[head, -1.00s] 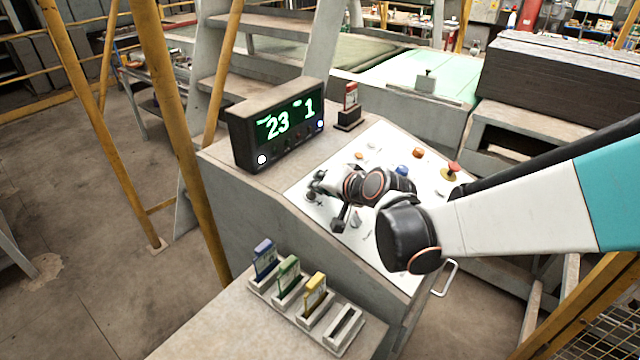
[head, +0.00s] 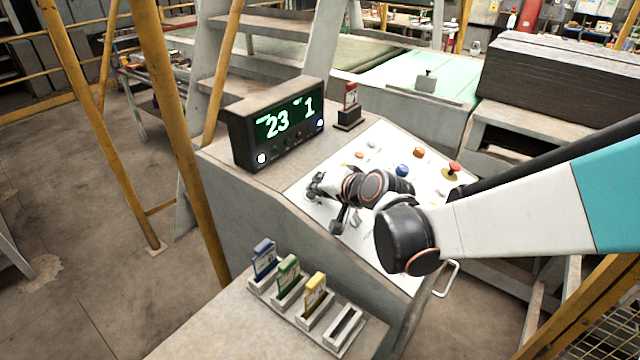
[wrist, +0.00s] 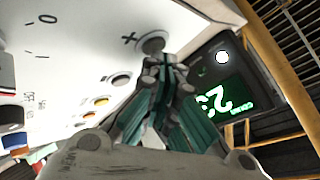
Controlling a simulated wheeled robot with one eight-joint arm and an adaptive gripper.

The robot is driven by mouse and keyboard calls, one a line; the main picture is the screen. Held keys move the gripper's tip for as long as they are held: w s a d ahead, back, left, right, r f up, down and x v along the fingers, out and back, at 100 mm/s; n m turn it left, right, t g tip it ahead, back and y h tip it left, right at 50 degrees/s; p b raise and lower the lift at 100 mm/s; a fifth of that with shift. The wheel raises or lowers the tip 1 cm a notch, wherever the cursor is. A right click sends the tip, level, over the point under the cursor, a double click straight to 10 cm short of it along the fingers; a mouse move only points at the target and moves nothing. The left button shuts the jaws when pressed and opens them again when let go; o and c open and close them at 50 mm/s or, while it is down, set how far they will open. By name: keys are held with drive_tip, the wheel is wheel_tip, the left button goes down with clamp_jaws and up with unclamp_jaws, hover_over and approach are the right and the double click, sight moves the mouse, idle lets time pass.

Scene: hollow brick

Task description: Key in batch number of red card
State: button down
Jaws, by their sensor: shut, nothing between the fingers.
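The red card (head: 351,96) stands upright in a small dark holder on top of the console, right of the display. The display (head: 290,122) shows a green 23 on the left and 1 on the right; it appears tilted in the wrist view (wrist: 222,100). My gripper (head: 314,188) is shut and empty, low over the left part of the white sloped panel (head: 375,150). In the wrist view its fingertips (wrist: 165,66) are close to a round grey button (wrist: 152,42) beside a cross-shaped mark. I cannot tell whether they touch it.
A rack (head: 343,326) at the front holds a blue-purple card (head: 264,258), a green card (head: 288,275) and a yellow card (head: 314,290); its right-hand slot is empty. A red mushroom button (head: 454,168) and a blue button (head: 402,170) rise from the panel. Yellow posts stand left.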

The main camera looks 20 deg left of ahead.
drive_tip(key=shift+f, duration=0.25)
drive_tip(key=shift+r, duration=0.1)
idle(0.5)
drive_tip(key=shift+d+r, duration=0.15)
drive_tip(key=shift+r, duration=0.5)
drive_tip(key=shift+p, duration=0.3)
